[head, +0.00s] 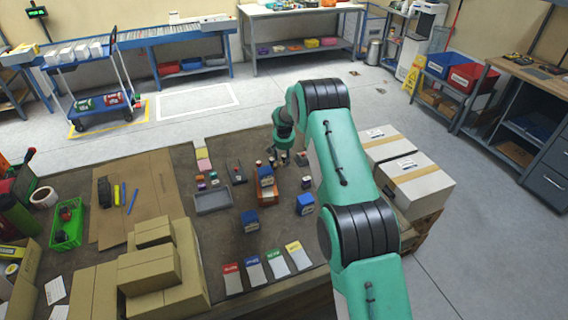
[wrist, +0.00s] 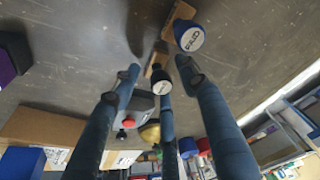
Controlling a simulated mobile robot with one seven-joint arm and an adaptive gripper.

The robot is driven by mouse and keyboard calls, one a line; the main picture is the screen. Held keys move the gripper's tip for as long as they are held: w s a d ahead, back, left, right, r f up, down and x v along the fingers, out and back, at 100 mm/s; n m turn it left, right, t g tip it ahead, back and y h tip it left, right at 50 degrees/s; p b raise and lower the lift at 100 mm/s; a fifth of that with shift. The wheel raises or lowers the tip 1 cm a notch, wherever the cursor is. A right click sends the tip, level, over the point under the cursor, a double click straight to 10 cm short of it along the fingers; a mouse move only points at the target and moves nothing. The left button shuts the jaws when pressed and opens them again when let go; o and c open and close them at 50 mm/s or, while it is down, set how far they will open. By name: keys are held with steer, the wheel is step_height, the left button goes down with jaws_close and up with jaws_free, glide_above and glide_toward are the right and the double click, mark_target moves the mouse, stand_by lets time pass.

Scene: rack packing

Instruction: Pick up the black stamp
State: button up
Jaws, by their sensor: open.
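The black stamp (wrist: 161,82) shows in the wrist view, with a dark round knob, a pale label on top and a small wooden base. It lies between the spread fingers of my gripper (wrist: 158,76), and I see no clear contact. A blue stamp (wrist: 189,38) labelled PAID stands close by, next to the right finger. In the head view my gripper (head: 283,157) points down over the far part of the table. I cannot clearly pick out the black stamp there; it is small and partly hidden by the gripper.
A brown rack (head: 266,190), a grey tray (head: 213,201) and blue boxes (head: 306,204) stand nearer on the table. Several coloured cards (head: 275,264) lie in front. Cardboard boxes (head: 150,268) stack at front left. Taped white cartons (head: 413,183) stand to the right of my arm.

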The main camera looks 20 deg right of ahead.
steer(key=shift+x, duration=0.8)
jaws_close()
